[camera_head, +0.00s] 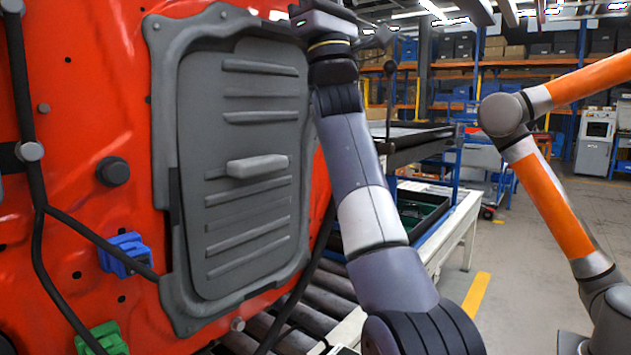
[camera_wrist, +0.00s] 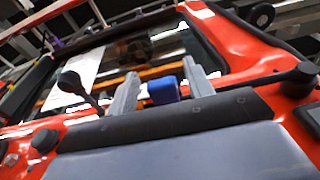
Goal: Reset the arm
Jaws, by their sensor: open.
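My arm rises through the middle of the head view, and its wrist is at the top edge beside the red door's upper right. My gripper (camera_wrist: 160,67) shows in the wrist view as two grey fingers set well apart. It is open, and no held object shows. A blue block (camera_wrist: 164,91) appears between the fingers; its distance is unclear. The fingertips are not visible in the head view. The red door (camera_head: 85,190) carries a dark grey ribbed panel (camera_head: 245,240) with a raised handle-like block (camera_head: 257,166).
A blue clip (camera_head: 125,255), a green clip (camera_head: 101,338) and black cables (camera_head: 95,238) are on the door. A roller conveyor (camera_head: 325,285) runs below it. An orange robot arm (camera_head: 550,200) stands at the right. Shelving fills the back, with open floor (camera_head: 525,290) between.

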